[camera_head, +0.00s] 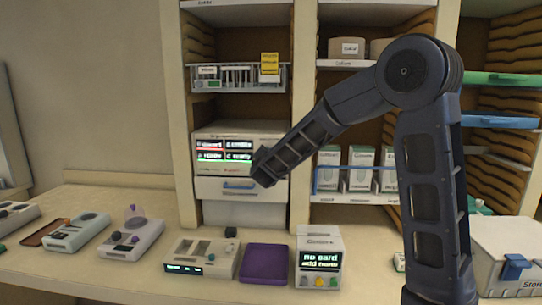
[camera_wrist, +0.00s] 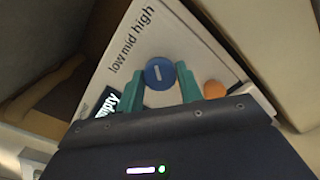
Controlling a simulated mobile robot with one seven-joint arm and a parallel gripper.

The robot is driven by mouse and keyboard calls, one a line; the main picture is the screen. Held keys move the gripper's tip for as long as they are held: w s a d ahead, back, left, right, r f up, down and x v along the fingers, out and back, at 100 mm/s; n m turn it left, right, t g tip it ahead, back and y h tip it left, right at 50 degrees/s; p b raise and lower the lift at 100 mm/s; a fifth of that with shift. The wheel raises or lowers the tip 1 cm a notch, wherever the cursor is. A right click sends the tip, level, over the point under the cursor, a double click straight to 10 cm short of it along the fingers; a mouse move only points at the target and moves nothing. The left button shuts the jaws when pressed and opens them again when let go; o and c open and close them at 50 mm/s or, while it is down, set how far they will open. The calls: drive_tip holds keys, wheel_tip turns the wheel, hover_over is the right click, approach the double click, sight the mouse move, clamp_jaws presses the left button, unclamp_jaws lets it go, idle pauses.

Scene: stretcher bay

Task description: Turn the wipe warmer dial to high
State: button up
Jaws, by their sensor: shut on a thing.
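The wipe warmer is a white unit (camera_head: 208,135) in the left shelf bay, with lit screens on its front. In the wrist view its white panel (camera_wrist: 188,40) shows tilted, with the words low, mid and high in a row. A round blue dial (camera_wrist: 158,66) with a short white mark sits beside the words; which word the mark points at is unclear. My gripper (camera_wrist: 158,80) has its two green fingers on either side of the dial, shut on it. In the head view my wrist hides the dial and the fingers.
An orange knob (camera_wrist: 215,89) is close to the right finger, and a small lit screen (camera_wrist: 105,101) is left of the fingers. A rack (camera_head: 238,78) stands on the shelf above. Several devices and a purple pad (camera_head: 264,263) are on the counter below.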

idle(0.4)
drive_tip(key=o, duration=1)
drive_tip(key=s, duration=1)
drive_tip(key=shift+s, duration=0.4)
